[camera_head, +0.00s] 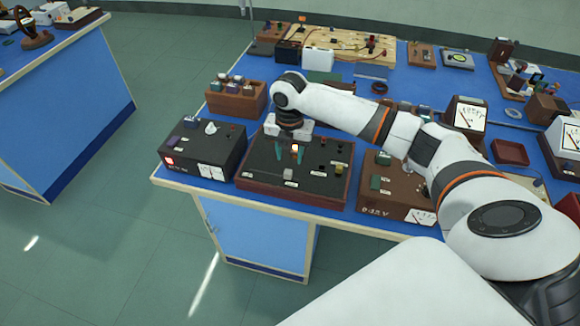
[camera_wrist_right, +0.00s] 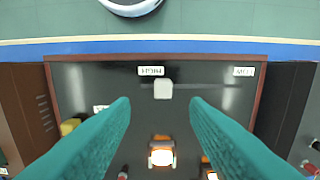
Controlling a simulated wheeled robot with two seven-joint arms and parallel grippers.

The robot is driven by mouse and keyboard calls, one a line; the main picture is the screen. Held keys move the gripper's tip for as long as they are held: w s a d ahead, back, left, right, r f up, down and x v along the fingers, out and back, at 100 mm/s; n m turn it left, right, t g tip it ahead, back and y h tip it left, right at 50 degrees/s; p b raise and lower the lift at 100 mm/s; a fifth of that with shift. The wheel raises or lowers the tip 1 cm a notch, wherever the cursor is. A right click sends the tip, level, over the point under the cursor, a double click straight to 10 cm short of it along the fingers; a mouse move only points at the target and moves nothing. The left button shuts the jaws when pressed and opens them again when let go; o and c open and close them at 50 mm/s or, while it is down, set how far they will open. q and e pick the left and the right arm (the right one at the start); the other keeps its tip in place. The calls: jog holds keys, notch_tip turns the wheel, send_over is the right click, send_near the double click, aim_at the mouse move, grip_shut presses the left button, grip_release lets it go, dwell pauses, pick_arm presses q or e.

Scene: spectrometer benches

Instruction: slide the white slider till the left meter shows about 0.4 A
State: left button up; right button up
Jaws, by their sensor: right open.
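The white slider (camera_head: 288,173) is a small pale block on the dark panel (camera_head: 256,180), near its front edge. My left gripper is out of view.
A lit lamp (camera_wrist_right: 161,153) glows on the panel between the fingers. Small labels (camera_wrist_right: 151,71) lie along the slot. A brown box (camera_head: 395,188) with a meter stands to the right, and a wooden block (camera_head: 236,98) behind. Open floor lies beyond the bench's front edge.

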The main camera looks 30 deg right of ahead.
aim_at(288, 172)
jog(key=f, duration=0.5)
jog(key=shift+w+a+f+p, duration=0.1)
jog(key=shift+a+f+p, duration=0.2)
jog(key=shift+p, duration=0.1)
jog(key=shift+d+f, duration=0.1)
jog(key=shift+f, duration=0.4)
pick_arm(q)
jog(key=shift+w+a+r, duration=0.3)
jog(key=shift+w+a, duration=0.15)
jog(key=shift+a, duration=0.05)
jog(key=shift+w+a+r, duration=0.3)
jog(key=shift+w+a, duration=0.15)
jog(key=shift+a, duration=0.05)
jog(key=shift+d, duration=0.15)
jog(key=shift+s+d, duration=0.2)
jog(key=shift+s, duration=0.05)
pick_arm(e)
grip_shut()
